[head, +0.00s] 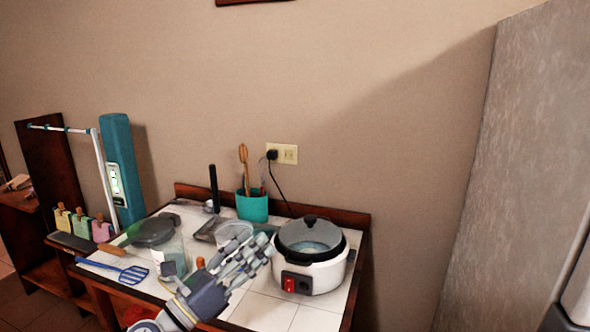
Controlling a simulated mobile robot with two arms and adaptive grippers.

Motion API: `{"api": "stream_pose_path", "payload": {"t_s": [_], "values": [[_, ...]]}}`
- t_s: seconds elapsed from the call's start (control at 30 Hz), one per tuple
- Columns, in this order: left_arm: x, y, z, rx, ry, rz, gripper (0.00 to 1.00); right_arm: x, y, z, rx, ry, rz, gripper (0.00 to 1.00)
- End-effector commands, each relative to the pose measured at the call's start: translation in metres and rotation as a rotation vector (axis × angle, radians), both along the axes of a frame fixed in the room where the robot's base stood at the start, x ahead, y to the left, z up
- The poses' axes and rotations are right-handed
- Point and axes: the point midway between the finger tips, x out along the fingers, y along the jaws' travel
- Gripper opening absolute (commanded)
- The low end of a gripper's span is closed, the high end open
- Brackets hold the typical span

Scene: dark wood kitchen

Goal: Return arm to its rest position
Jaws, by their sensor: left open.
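My left gripper (248,258) reaches in from the bottom of the head view, over the tiled counter (268,313). Its grey fingers are spread open and nothing shows between them. Its fingertips appear just left of the white rice cooker (325,277), which has a dark-rimmed glass lid on. I cannot tell whether the fingers touch the cooker. My right gripper is not in view.
A teal utensil holder (252,206) stands at the counter's back. A grey textured panel (510,170) stands at right.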

Motion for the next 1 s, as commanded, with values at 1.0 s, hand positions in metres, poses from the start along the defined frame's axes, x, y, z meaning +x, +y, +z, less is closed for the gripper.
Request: {"api": "stream_pose_path", "payload": {"t_s": [1.0], "values": [[-0.227,0.162,-0.3,-2.147,1.283,1.021,0.49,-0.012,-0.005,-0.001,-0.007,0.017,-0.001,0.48]]}}
